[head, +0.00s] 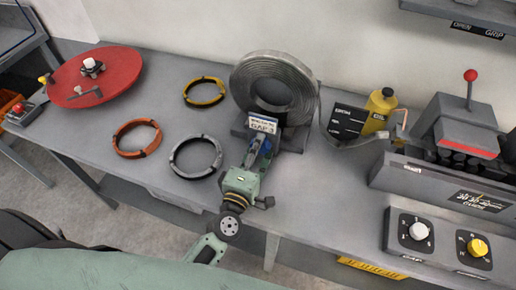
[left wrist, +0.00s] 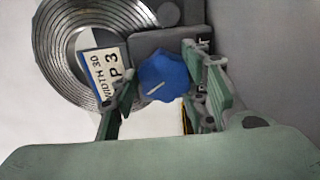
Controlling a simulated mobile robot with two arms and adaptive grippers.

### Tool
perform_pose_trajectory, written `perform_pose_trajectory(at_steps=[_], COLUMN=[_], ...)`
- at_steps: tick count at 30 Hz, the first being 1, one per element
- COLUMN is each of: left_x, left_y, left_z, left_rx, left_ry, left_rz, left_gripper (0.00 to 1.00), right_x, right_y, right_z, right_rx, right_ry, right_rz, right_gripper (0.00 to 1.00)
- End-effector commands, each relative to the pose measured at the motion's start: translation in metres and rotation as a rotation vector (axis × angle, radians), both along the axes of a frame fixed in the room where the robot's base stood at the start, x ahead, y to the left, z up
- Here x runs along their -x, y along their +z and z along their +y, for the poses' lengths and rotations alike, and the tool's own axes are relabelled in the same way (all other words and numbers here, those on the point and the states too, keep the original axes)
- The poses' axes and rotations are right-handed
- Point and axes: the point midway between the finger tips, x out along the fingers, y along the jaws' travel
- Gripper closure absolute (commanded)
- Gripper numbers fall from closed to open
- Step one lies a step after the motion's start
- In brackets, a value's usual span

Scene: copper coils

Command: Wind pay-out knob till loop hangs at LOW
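The large grey coil of strip (head: 246,80) stands upright on a dark base at the back. A white card marked "GAP 3" is in front of it. The blue pay-out knob (left wrist: 163,76), with a white pointer line, is below the coil in the left wrist view. My left gripper (left wrist: 160,98) has one finger on each side of the knob, with a gap visible at the left finger. In the head view my left gripper (head: 257,152) partly hides the knob. The strip loop (head: 346,141) passes a black level board (head: 347,121); its LOW mark is unreadable. My right gripper is out of view.
A red disc (head: 113,76) lies at the left. Yellow (head: 204,81), orange (head: 118,147) and grey (head: 177,165) rings lie on the bench (head: 300,205). A yellow bottle (head: 379,106), a red-lever machine (head: 457,120) and a dial panel (head: 440,243) are at the right.

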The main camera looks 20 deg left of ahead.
Motion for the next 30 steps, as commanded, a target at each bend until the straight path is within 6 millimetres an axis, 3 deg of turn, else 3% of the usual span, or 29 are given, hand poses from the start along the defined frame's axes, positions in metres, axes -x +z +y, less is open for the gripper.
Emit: perform_pose_trajectory(at_steps=[4, 16, 30], left_x=[-0.001, 0.006, 0.096], left_y=[0.004, -0.001, -0.001], left_z=[-0.001, 0.000, 0.002], left_rx=[0.002, 0.000, 0.001], left_ry=[0.000, -0.001, -0.003], left_rz=[-0.006, 0.003, 0.003], left_gripper=[0.45, 0.45, 0.45], right_x=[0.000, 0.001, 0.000], right_y=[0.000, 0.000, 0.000], right_z=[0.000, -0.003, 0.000], right_rx=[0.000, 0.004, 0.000], right_ry=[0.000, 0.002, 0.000], right_rz=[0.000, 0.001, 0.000], right_gripper=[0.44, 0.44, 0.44])
